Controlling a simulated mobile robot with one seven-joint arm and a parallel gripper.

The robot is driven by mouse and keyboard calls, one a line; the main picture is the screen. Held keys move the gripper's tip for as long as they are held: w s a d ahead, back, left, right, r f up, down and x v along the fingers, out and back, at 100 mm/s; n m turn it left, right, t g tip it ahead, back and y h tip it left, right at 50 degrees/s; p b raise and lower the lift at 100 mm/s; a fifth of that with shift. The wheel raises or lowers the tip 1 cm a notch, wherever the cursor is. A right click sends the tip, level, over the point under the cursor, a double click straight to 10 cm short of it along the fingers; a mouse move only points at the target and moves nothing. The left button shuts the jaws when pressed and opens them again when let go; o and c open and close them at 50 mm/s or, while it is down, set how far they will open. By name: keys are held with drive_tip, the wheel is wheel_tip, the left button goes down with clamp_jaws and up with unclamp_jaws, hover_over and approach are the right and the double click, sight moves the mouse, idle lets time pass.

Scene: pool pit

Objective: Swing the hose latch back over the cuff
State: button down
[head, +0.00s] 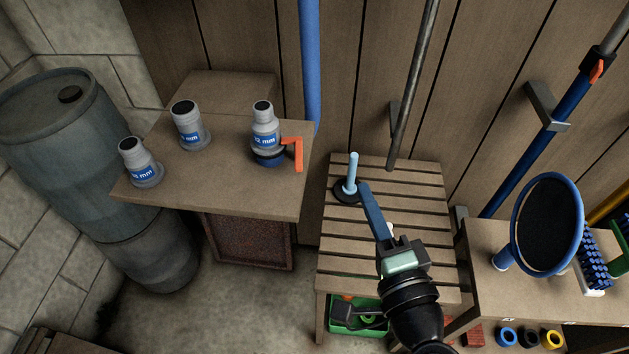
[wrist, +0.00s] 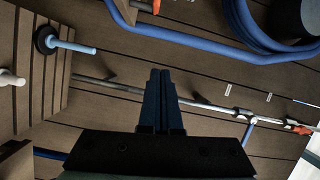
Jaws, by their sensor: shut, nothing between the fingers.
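The cuff surrounds the base of a grey hose fitting (head: 264,118) with a blue label, upright on the wooden table. My gripper (head: 365,188) is shut and empty, over the slatted bench to the right of the latch and apart from it. In the wrist view its closed fingers (wrist: 160,76) point up the picture. An orange piece (wrist: 156,5) is cut off at the top edge there; I cannot tell if it is the latch.
Two other grey fittings (head: 187,126) stand left on the table (head: 220,185). A blue pipe (head: 310,60) rises behind the latch. A light-blue handled tool (head: 351,172) stands on the slatted bench (head: 345,235), close to my fingers. A barrel (head: 75,150) stands far left.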

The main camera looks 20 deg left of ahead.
drive_tip(key=w+a+f+p, duration=0.1)
drive_tip(key=a, duration=0.4)
drive_tip(key=w+a+f+m+p, duration=0.1)
drive_tip(key=w+a+p, duration=0.1)
drive_tip(key=a, duration=0.3)
drive_tip(key=shift+w+f+y, duration=0.3)
drive_tip(key=shift+f+y, duration=0.05)
drive_tip(key=shift+y, duration=0.05)
